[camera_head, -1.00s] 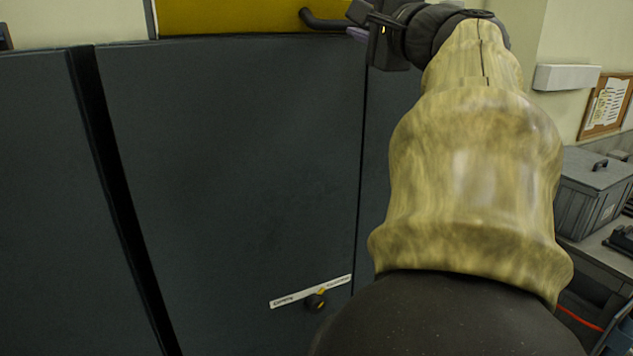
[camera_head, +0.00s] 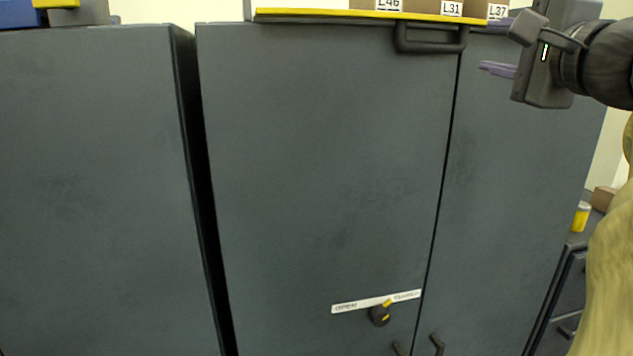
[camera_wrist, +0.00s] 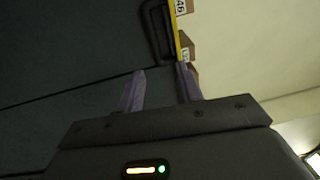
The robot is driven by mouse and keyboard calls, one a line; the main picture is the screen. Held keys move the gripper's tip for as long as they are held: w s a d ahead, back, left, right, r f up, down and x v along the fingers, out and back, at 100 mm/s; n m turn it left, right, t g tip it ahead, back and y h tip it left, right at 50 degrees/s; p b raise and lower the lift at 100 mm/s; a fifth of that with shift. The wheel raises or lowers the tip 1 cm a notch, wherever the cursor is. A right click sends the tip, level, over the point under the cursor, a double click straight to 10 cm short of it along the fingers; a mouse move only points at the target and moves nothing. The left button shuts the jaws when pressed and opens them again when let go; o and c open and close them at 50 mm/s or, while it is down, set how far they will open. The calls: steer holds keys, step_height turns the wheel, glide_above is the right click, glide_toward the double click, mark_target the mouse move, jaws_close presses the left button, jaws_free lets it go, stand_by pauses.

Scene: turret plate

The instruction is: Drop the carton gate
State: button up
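The carton gate shows as a thin yellow strip (camera_head: 370,15) along the top front edge of the dark cabinet, seen nearly edge-on. Its black handle (camera_head: 432,48) hangs in front of the cabinet's upper edge. Cartons labelled L46, L31 and L37 (camera_head: 420,6) show above the strip. My gripper (camera_head: 484,68) is right of the handle and a little lower, apart from it. In the wrist view its two purple fingers (camera_wrist: 160,80) are spread with nothing between them. The handle (camera_wrist: 158,32) lies beyond the fingertips, and the yellow strip (camera_wrist: 174,30) runs beside it.
The cabinet door (camera_head: 320,170) carries a label strip (camera_head: 375,301) and a black knob (camera_head: 379,316). A dark gap separates it from another cabinet (camera_head: 90,180) on the left. A yellow can (camera_head: 581,217) stands on a surface at the right.

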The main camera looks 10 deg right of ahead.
steer(key=w+a+f+n+g, duration=0.1)
steer(key=w+f+g, duration=0.1)
steer(key=f, duration=0.8)
steer(key=w+a+f+n+g+b, duration=0.1)
steer(key=w+f+g, duration=0.2)
steer(key=f, duration=0.7)
steer(key=w+a+f+n+g+b, duration=0.1)
steer(key=w+f+g, duration=0.1)
steer(key=f, duration=0.8)
steer(key=shift+w+g+y, duration=0.3)
steer(key=shift+g+y, duration=0.1)
steer(key=shift+d, duration=0.1)
steer(key=s+a+f+n+g, duration=0.3)
steer(key=s+a+f+n, duration=0.1)
steer(key=f, duration=0.6)
steer(key=s+a+f+n+g, duration=0.2)
steer(key=a+f+n, duration=0.3)
steer(key=f, duration=0.5)
steer(key=s+a+f+n+g+h, duration=0.1)
steer(key=s+a+f+n+g, duration=0.2)
steer(key=f, duration=0.7)
steer(key=s+a+n, duration=0.2)
steer(key=shift+s+a+n+g, duration=0.15)
steer(key=shift+s+n+g, duration=0.15)
steer(key=shift+s+n, duration=0.1)
steer(key=shift+w, duration=0.1)
steer(key=shift+f, duration=0.1)
